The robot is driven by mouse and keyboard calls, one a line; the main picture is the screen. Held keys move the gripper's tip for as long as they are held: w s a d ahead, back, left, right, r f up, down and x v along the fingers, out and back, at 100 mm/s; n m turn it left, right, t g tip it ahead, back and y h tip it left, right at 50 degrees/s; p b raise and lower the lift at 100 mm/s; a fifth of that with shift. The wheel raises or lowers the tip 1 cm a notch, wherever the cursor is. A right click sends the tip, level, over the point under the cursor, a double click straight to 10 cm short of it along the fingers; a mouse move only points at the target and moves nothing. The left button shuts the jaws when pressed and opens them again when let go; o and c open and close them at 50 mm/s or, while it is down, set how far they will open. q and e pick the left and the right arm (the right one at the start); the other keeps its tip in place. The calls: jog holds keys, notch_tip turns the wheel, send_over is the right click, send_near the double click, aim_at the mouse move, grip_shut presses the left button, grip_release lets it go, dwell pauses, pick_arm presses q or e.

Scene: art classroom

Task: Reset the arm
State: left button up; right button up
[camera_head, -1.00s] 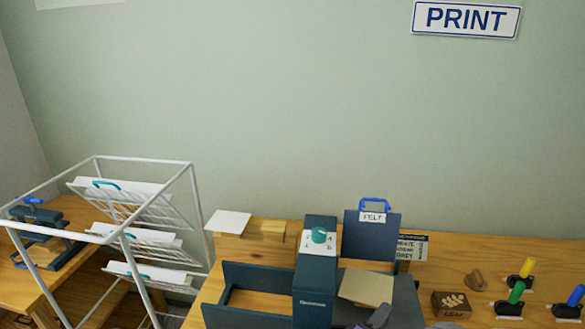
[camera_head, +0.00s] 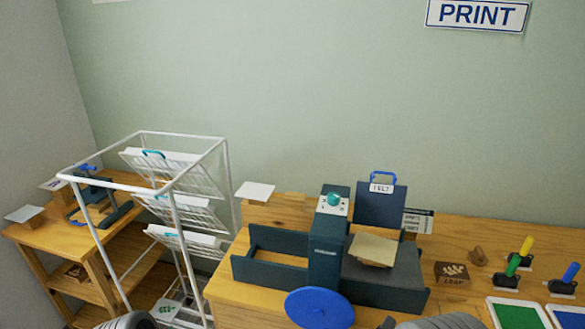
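Neither of my grippers shows. Rounded grey parts, which look like my own arms, just enter at the bottom edge, one left of centre and one right of centre. The fingers are out of frame, so I cannot see whether they are open or hold anything. Straight ahead on the wooden table (camera_head: 235,291) stands a dark blue press (camera_head: 325,258) with a teal knob (camera_head: 334,199) and a large blue disc (camera_head: 320,307) at its front. A tan sheet or board (camera_head: 372,250) lies on its right-hand bed.
A white wire drying rack (camera_head: 225,165) stands left of the table. A wooden side shelf (camera_head: 125,249) is beyond it. A felt holder (camera_head: 381,205) is behind the press. A leaf block (camera_head: 452,273), several colored-handled tools and a green tray (camera_head: 517,313) sit at right.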

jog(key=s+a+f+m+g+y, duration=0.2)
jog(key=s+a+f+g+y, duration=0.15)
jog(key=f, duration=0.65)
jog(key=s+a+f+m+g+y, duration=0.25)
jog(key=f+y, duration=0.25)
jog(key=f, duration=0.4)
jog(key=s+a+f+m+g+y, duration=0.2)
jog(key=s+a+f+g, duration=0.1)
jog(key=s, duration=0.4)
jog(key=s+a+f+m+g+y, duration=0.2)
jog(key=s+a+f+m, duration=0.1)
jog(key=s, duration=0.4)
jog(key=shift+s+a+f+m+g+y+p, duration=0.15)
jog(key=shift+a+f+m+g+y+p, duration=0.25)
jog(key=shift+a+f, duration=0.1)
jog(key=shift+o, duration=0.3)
